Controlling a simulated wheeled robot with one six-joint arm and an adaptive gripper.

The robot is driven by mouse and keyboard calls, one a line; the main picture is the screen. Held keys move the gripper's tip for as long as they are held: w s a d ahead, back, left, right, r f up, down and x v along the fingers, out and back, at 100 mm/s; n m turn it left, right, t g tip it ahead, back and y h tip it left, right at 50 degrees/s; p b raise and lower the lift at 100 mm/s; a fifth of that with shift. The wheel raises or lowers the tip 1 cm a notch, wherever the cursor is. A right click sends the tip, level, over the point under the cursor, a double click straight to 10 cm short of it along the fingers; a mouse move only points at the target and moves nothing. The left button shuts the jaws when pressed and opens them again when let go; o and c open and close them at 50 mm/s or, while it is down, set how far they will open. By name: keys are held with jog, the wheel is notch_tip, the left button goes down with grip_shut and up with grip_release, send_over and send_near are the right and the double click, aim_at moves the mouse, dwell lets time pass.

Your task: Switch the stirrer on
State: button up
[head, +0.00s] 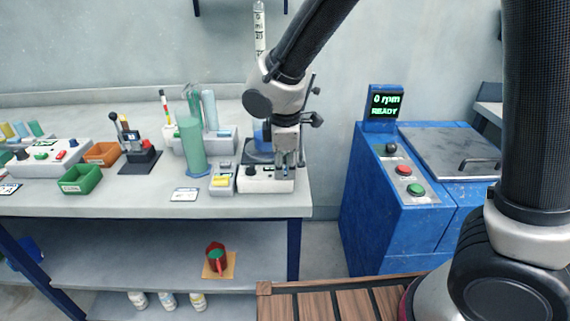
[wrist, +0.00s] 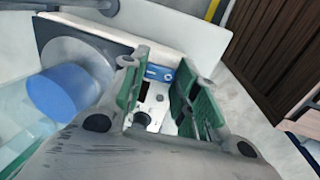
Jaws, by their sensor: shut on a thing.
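The stirrer (head: 256,186) is a low white unit with a dark top plate at the right end of the bench. A vessel with blue liquid (head: 262,136) stands on it, partly behind my gripper. My gripper (head: 288,170) points down at the right part of the stirrer's front. In the wrist view, my gripper's green-padded fingers (wrist: 160,80) stand on both sides of a small blue part with a white mark (wrist: 158,72) on the white panel, and are shut on it. The exact contact is partly hidden.
A blue cabinet (head: 399,219) with buttons and a display reading "0 rpm READY" (head: 384,105) stands to the right, past a gap. A small yellow-marked box (head: 222,183) and a green cylinder (head: 192,145) are left of the stirrer. Trays and devices fill the bench's left.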

aim_at(285, 167)
jog(key=shift+w+g, duration=0.3)
jog(key=shift+g, duration=1.2)
jog(key=o, duration=1)
jog(key=shift+r, duration=0.15)
jog(key=r, duration=0.7)
jog(key=shift+w+r, duration=0.3)
jog(key=shift+r, duration=0.1)
